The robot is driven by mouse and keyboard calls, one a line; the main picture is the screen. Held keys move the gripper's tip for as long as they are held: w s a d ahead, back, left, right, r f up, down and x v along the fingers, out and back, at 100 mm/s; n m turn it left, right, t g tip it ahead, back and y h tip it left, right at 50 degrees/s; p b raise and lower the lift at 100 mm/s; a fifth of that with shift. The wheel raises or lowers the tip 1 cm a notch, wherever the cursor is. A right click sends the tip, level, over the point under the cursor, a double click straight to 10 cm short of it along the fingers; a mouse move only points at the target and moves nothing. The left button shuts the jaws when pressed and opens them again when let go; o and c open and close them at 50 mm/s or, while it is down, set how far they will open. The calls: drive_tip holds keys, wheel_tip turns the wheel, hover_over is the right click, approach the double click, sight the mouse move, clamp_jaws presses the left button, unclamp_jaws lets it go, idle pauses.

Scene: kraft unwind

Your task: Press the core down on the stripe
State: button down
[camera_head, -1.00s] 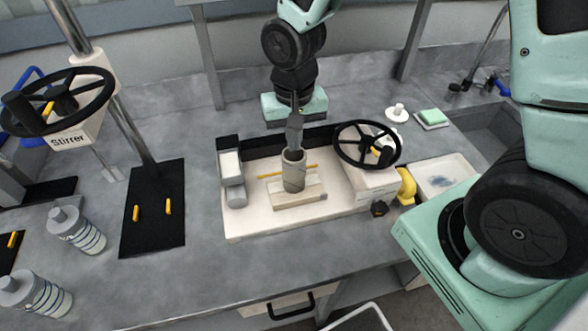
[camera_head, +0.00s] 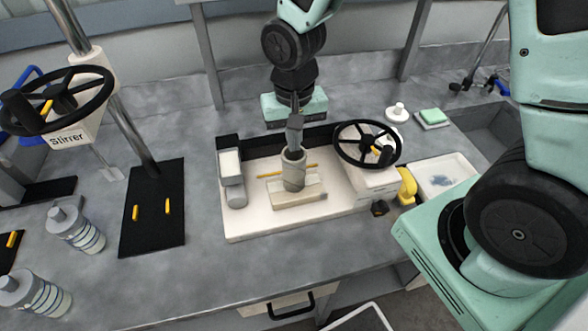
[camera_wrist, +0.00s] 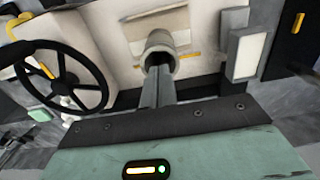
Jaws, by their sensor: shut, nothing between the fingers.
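The core (camera_head: 293,176) is a grey-brown hollow tube standing roughly upright on a pale block (camera_head: 312,195) on the machine bed. It also shows in the wrist view (camera_wrist: 160,42), with its open end toward my gripper. My gripper (camera_head: 294,147) is shut and empty, pointing down at the core's open top. In the wrist view the fingers (camera_wrist: 159,72) reach the tube's mouth; whether they touch its wall or how far they go inside, I cannot tell. A thin yellow bar (camera_head: 272,176) runs behind the core. The stripe cannot be clearly made out; the core hides part of the block.
The cream machine bed (camera_head: 245,222) has a black handwheel (camera_head: 367,144) on its right and a grey-and-white unit (camera_head: 231,172) on its left. A white tray (camera_head: 445,163) stands further right. The front counter is clear.

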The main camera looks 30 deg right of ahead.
drive_tip(key=shift+s+f+b, duration=0.1)
drive_tip(key=shift+f+b, duration=0.4)
drive_tip(key=shift+f, duration=0.3)
idle(1.0)
drive_tip(key=shift+r, duration=0.1)
wheel_tip(320, 180, up, 7)
drive_tip(key=p, duration=0.6)
idle(0.7)
drive_tip(key=shift+s+a+b, duration=0.15)
drive_tip(key=shift+a+b, duration=0.1)
drive_tip(key=shift+b, duration=0.2)
drive_tip(key=s+a+n+b, duration=0.3)
drive_tip(key=s+n+b, duration=0.1)
drive_tip(key=s, duration=0.4)
drive_tip(key=s+a+n+b, duration=0.2)
drive_tip(key=s+n+b, duration=0.2)
drive_tip(key=s+n, duration=0.2)
drive_tip(key=s, duration=0.2)
drive_tip(key=shift+s+a+y+b, duration=0.3)
drive_tip(key=shift+a+b, duration=0.1)
